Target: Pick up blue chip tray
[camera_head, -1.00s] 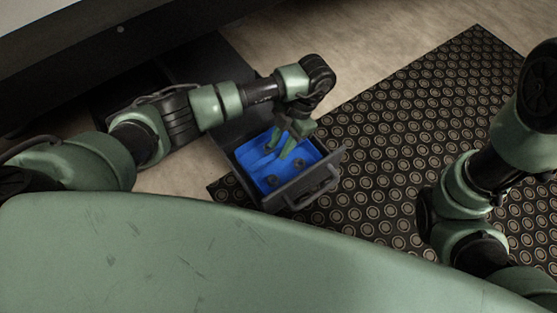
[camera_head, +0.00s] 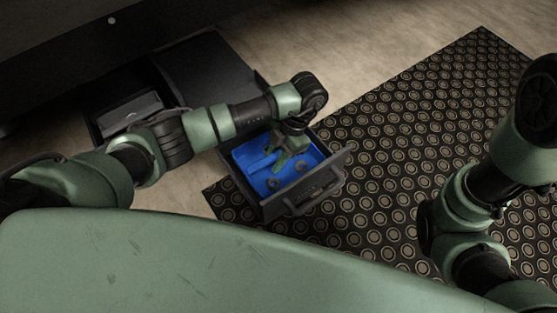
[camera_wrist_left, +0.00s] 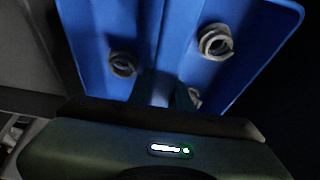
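The blue chip tray (camera_head: 248,153) sits in an open dark drawer in the head view, with a few metal curls on its floor. In the left wrist view the tray (camera_wrist_left: 90,35) fills the upper middle, with curls near its raised middle part. My left gripper (camera_head: 284,160) points down over the tray, at its middle. Its fingertips (camera_wrist_left: 165,92) are close to the raised middle part in the wrist view. Dark shadow there hides whether they touch or close on it. My right arm is at the right edge; its gripper is not visible.
The drawer front with its handle (camera_head: 318,196) faces the lower right. A dark cabinet (camera_head: 60,60) stands at upper left, with another open compartment holding a grey box (camera_head: 130,110). A patterned black mat (camera_head: 400,130) lies clear on the floor to the right.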

